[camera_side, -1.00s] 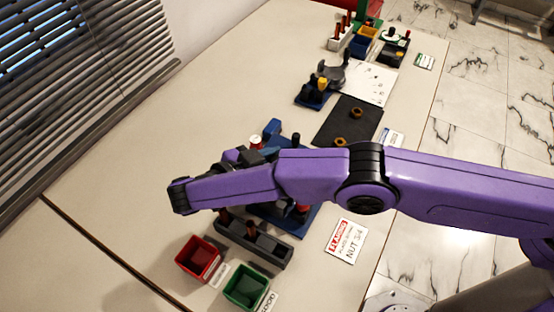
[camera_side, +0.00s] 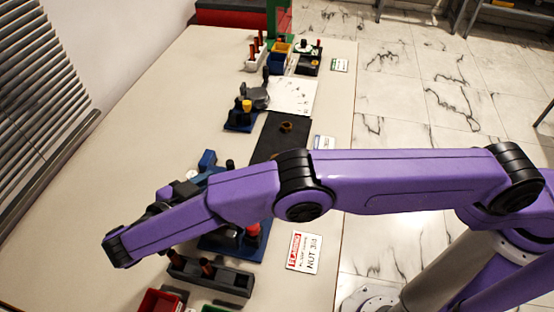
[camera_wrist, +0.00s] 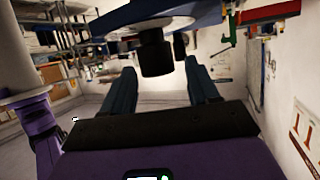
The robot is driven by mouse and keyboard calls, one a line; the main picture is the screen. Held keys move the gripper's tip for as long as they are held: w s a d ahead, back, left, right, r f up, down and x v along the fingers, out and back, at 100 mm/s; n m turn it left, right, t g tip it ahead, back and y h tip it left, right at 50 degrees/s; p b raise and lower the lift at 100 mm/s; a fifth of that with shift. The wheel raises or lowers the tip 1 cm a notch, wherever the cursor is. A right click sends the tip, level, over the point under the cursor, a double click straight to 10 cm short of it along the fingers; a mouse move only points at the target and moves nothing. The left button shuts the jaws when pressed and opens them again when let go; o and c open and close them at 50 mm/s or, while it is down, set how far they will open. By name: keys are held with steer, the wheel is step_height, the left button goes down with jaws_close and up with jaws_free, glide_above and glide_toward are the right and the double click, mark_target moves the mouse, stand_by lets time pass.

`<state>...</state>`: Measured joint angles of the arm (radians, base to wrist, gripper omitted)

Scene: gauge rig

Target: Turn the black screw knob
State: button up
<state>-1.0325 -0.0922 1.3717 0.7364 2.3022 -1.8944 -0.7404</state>
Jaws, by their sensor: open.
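The black screw knob (camera_wrist: 156,52) shows in the wrist view as a dark cylinder under a blue part of the rig (camera_wrist: 150,18). My gripper (camera_wrist: 159,67) is open, with one finger on each side of the knob's lower end in the picture. I see gaps on both sides and no clear contact. How deep the knob sits between the fingers is hard to tell. In the side view the blue rig (camera_side: 243,249) is partly covered by my purple arm. My fingers and the knob cannot be made out there.
A dark grey holder (camera_side: 225,281) with brown pegs and a red bin (camera_side: 158,302) stand in front of the rig. A white label card (camera_side: 304,251) lies to its right. A black mat (camera_side: 268,140) and a blue stand (camera_side: 240,121) lie behind. The table's left side is clear.

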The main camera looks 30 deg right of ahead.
steer(key=shift+r, duration=0.9)
steer(key=shift+s+d+r, duration=0.25)
steer(key=shift+d+r, duration=0.05)
steer(key=shift+r, duration=0.15)
steer(key=shift+s+d+r, duration=0.25)
steer(key=shift+r, duration=0.15)
steer(key=s+d+r, duration=0.8)
steer(key=d, duration=0.1)
steer(key=shift+s+d, duration=0.15)
steer(key=shift+d, duration=0.15)
